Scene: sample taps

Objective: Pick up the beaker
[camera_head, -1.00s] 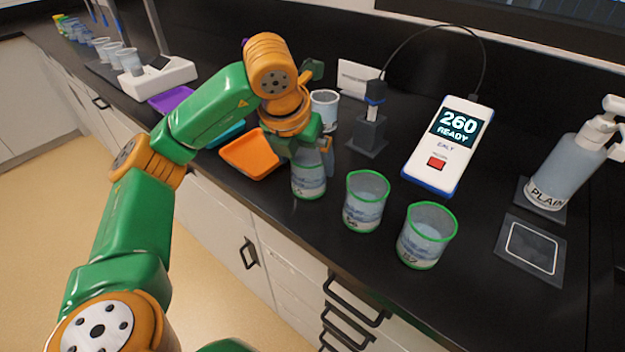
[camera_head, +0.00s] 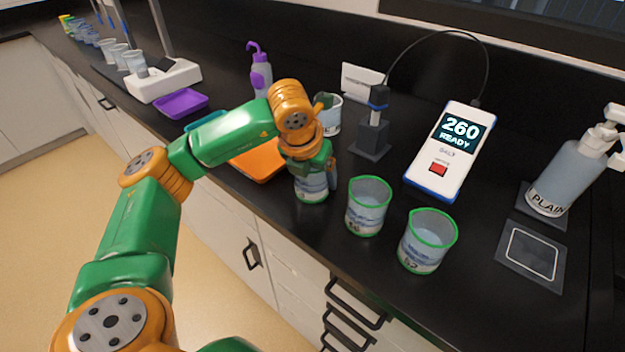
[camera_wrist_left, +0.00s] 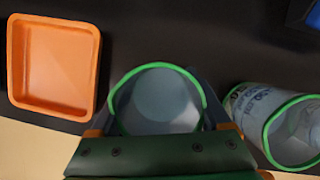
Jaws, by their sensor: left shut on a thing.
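My left gripper (camera_head: 318,172) is shut around a clear beaker (camera_head: 311,188) with a printed label, near the front edge of the black counter. The arm and gripper hide the beaker's top in the head view. In the left wrist view its green rim (camera_wrist_left: 158,66) shows from above between the two fingers. I cannot tell whether its base touches the counter. Two more green-rimmed beakers stand to its right: a middle beaker (camera_head: 368,205) and a right beaker (camera_head: 427,240), both holding liquid. The middle one also shows in the left wrist view (camera_wrist_left: 250,103). My right gripper is not in view.
An orange tray (camera_head: 258,162) lies left of the held beaker, with a purple tray (camera_head: 181,103) farther left. Behind are a white cup (camera_head: 331,118), a probe stand (camera_head: 372,137) and a meter (camera_head: 447,152) reading 260 READY. A pump bottle (camera_head: 567,172) and dark pad (camera_head: 531,250) are at right.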

